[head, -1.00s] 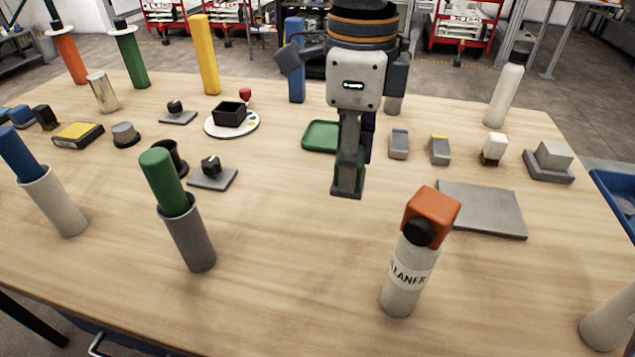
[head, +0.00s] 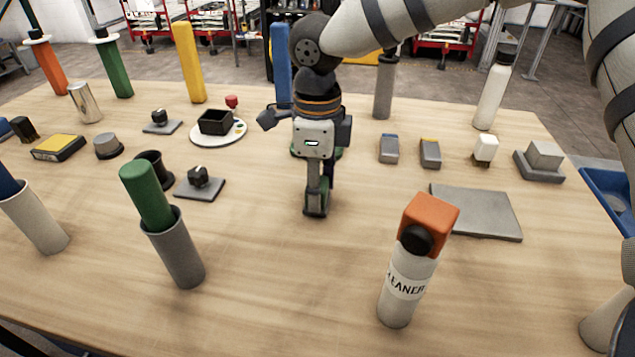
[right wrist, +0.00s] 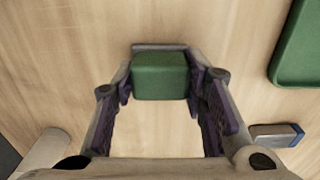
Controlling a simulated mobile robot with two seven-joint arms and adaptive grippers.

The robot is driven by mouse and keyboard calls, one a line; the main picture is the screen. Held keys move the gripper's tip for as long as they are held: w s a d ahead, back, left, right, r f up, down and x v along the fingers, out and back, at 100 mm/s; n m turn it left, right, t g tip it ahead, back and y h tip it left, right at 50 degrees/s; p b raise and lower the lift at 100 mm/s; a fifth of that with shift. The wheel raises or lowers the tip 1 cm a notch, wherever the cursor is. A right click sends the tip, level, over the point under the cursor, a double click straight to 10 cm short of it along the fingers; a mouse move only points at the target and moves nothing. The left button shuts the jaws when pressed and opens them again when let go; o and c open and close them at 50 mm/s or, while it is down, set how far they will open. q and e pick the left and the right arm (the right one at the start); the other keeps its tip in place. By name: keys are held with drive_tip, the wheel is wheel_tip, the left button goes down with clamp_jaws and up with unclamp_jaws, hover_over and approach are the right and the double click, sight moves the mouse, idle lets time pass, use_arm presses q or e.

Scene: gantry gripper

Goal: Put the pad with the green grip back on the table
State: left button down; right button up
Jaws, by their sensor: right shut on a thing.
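My right gripper (head: 317,198) is over the middle of the table (head: 290,290), fingers pointing down. In the right wrist view it is shut on the pad with the green grip (right wrist: 160,76), a green block on a thin grey base between the two fingers. In the head view the fingers mostly hide the pad; only a little green shows at their tips. Whether its base touches the table I cannot tell. My left gripper is not in view.
A green tray (right wrist: 302,45) lies beside the pad, mostly hidden behind my gripper in the head view. A blue-topped pad (head: 389,149) and a yellow-topped pad (head: 430,154) stand to the right.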

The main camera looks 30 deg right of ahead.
drive_tip(key=o, duration=1.2)
wheel_tip(320, 180, up, 12)
drive_tip(key=shift+r, duration=0.15)
